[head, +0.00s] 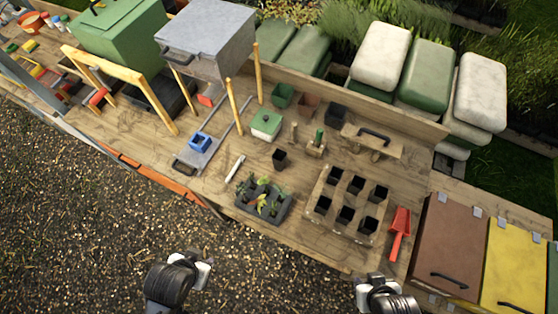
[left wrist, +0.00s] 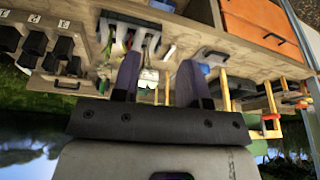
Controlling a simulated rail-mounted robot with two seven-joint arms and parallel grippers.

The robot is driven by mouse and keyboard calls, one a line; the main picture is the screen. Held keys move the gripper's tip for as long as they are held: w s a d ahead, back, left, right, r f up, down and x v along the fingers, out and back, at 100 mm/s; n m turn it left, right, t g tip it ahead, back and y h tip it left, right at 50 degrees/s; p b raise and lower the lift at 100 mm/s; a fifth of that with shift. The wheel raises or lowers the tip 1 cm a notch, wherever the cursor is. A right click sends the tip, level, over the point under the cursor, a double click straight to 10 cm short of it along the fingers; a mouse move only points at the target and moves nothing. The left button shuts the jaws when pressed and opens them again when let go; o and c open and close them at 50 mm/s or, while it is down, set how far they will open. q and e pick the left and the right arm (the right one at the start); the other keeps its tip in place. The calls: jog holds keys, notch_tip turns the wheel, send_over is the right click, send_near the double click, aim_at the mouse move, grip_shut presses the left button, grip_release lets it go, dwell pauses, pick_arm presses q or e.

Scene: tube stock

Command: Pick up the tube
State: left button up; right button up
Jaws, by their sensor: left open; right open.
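A slim white tube (head: 235,168) lies on the wooden bench in the head view, just left of the dark seedling tray and the small black pot. My left gripper (head: 187,268) is at the lower edge of the head view, over the gravel in front of the bench and apart from the tube. In the left wrist view its two fingers (left wrist: 158,78) stand apart with nothing between them.
A dark seedling tray (head: 243,208) and a wooden pot holder (head: 330,222) stand near the front edge. A red scoop (head: 400,228), small black pot (head: 279,159), blue box (head: 200,142) and green-lidded box (head: 266,124) lie around. Wooden posts (head: 236,106) rise behind the tube.

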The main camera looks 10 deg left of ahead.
pick_arm(q)
jog(key=o, duration=0.8)
